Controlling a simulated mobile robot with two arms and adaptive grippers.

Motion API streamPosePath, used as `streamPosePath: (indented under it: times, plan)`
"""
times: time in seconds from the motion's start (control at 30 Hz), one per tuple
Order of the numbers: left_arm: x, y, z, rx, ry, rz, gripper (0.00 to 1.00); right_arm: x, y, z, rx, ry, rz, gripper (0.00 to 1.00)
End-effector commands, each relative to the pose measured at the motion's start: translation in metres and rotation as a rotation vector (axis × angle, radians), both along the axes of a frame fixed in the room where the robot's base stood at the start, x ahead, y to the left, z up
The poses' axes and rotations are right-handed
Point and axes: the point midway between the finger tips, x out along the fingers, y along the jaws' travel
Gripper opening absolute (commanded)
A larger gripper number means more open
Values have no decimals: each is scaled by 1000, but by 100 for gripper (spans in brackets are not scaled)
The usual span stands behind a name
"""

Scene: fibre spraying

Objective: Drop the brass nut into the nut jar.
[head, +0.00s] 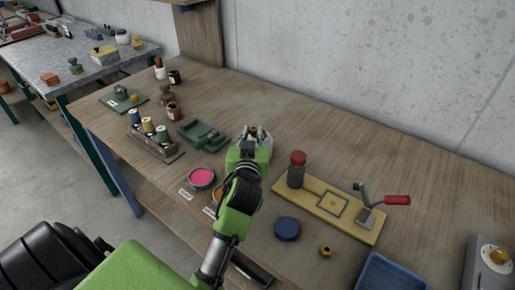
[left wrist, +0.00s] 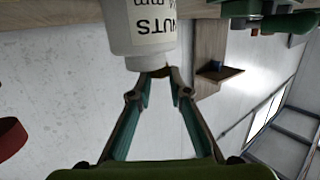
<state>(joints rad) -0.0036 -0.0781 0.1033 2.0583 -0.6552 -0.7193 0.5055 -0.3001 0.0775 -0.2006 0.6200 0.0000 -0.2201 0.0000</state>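The nut jar (head: 265,149) is white and stands upright on the wooden bench, partly hidden behind my left arm. In the left wrist view the jar (left wrist: 143,30) appears upside down, with "NUTS" on its label. My left gripper (head: 253,131) is at the jar's mouth. In the left wrist view its fingers (left wrist: 161,72) come close together around a small brass-coloured piece, apparently the brass nut (left wrist: 160,72); it is mostly hidden. Another small brass ring-like piece (head: 325,250) lies on the bench at front right. My right gripper is not in view.
A blue round lid (head: 287,229) lies right of my left arm. A yellow board (head: 318,206) carries a red-capped bottle (head: 298,170) and a red-handled crank (head: 385,203). A pink pot (head: 201,178), spool rack (head: 153,146) and green tray (head: 203,136) stand left. A blue tray (head: 385,275) is at front right.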

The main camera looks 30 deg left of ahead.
Motion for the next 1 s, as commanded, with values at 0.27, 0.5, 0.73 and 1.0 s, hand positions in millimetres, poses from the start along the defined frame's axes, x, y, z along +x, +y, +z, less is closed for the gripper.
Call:
streamPosePath:
  times: [0.27, 0.5, 0.73, 1.0]
  plan:
    - [0, 0, 0, 0, 0, 0, 37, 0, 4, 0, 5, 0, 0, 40]
    - [1, 0, 9, 0, -4, 0, 37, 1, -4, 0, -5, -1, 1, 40]
    - [1, 0, 51, 0, -8, 1, 37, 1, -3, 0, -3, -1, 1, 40]
    - [1, 0, 92, 0, -4, 0, 37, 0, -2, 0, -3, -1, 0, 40]
